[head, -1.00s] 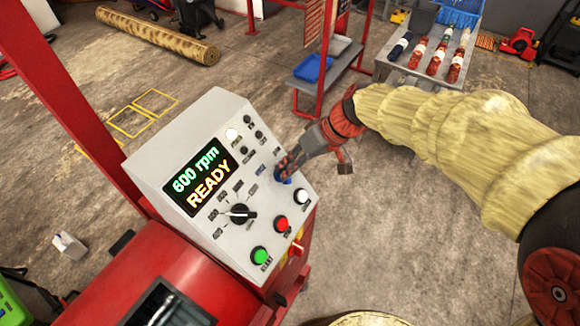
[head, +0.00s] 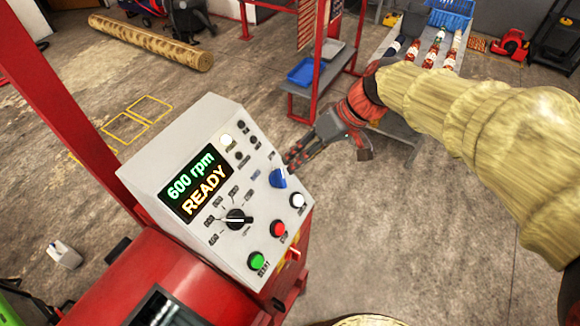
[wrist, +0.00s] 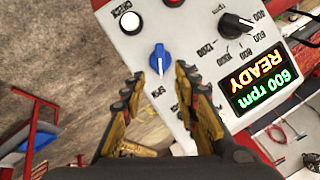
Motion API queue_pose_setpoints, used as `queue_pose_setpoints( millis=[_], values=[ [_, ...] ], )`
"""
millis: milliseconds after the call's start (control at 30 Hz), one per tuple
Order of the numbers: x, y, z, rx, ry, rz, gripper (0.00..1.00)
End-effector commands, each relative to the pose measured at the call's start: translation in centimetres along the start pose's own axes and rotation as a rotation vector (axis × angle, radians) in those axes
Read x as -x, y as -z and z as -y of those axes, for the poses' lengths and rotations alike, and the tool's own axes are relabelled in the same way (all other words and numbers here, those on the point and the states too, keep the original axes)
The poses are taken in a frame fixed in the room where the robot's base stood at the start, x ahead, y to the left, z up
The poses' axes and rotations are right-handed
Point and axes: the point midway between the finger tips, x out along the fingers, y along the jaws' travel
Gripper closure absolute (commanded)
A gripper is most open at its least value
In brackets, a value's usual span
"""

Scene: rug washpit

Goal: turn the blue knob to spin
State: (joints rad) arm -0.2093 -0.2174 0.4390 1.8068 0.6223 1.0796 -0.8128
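The blue knob (head: 278,178) is on the right part of the grey sloping control panel (head: 150,190). In the wrist view the blue knob (wrist: 159,60) stands just beyond the gap between my fingertips, its long grip running roughly toward a label that seems to read SPIN. My gripper (head: 291,160) is open and empty, beside the knob on its upper side in the head view and apart from it. In the wrist view my gripper (wrist: 158,77) has its two fingers spread. The panel's display (head: 195,185) reads 600 rpm READY.
Near the blue knob are a white button (head: 297,200), a red button (head: 278,229), a green button (head: 257,261) and a black dial (head: 236,219). A shelf with a blue tray (head: 302,72) and a table with bottles stand behind. Open floor lies right of the panel.

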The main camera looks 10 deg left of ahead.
Motion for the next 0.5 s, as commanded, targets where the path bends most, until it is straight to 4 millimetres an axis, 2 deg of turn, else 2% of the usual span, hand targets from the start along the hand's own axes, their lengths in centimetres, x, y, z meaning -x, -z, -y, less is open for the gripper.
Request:
queue_pose_setpoints(
  millis=[100, 200, 500],
  values=[
    [2.3, 0.1, -0.1, -0.001, -0.002, -0.003, 0.7],
    [3.5, 0.1, 0.0, 0.0, -0.001, -0.002, 0.7],
    [4.8, 0.0, 0.0, 0.0, 0.0, 0.0, 0.7]
  ],
)
